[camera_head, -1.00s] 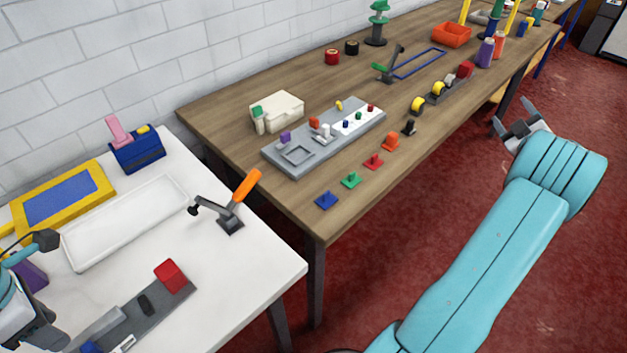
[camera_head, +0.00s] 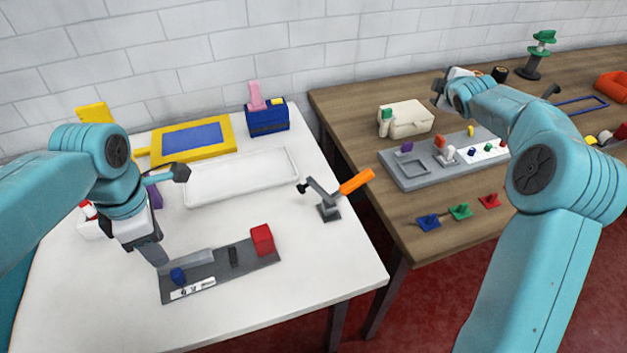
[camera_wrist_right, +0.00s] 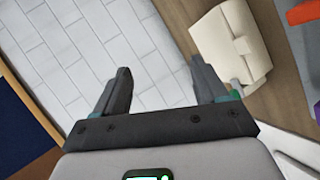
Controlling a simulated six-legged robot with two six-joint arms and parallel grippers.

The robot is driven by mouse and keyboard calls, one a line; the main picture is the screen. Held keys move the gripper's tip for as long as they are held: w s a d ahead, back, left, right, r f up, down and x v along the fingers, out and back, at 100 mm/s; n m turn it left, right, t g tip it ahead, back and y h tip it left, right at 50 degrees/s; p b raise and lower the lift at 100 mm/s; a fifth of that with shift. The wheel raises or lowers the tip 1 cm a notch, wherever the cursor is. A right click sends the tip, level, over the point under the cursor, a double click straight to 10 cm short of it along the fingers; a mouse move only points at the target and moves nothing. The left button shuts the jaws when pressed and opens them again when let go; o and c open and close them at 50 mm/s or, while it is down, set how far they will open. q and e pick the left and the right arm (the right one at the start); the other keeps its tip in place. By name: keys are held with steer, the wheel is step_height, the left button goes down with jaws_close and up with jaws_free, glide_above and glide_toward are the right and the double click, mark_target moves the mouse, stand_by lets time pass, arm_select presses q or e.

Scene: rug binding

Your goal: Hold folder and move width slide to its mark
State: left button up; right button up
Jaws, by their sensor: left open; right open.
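A dark grey base plate (camera_head: 215,272), which looks like the folder fixture, lies near the front of the white table. It carries a lighter grey bar, a blue knob (camera_head: 177,276), a small black upright piece (camera_head: 233,257) and a red block (camera_head: 262,240). I cannot tell which part is the width slide. A white label strip (camera_head: 193,289) with dark marks lies along its front edge. My left gripper (camera_head: 153,255) is open, pointing down at the plate's left end; I cannot tell whether it touches. My right gripper (camera_wrist_right: 162,85) is open and empty, away over the wooden table.
Behind the plate are an empty white tray (camera_head: 190,200), a yellow-framed blue pad (camera_head: 193,138) and a blue box (camera_head: 268,119). An orange-handled clamp (camera_head: 330,208) stands right. The wooden table holds a cream box (camera_head: 407,119) and grey board (camera_head: 408,184). A gap separates the tables.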

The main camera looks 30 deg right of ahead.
steer(key=w+a+r+n+g+y, duration=0.1)
steer(key=w+a+r+n+y, duration=0.15)
steer(key=a, duration=0.85)
steer(key=w+a+r+n+y, duration=0.1)
steer(key=w+a, duration=0.3)
steer(key=a, duration=0.7)
steer(key=s+a+r+n+g+y, duration=0.1)
steer(key=a+r, duration=0.1)
steer(key=a, duration=0.6)
steer(key=s+a+r+n+g+y, duration=0.1)
steer(key=a+r+n, duration=0.1)
steer(key=a, duration=0.6)
steer(key=n+g+y, duration=0.2)
steer(key=g, duration=0.6)
glide_above(255, 234)
step_height(255, 234, down, 9)
steer(key=shift+h, duration=0.25)
step_height(255, 234, down, 15)
steer(key=shift+r, duration=0.1)
steer(key=shift+f, duration=0.4)
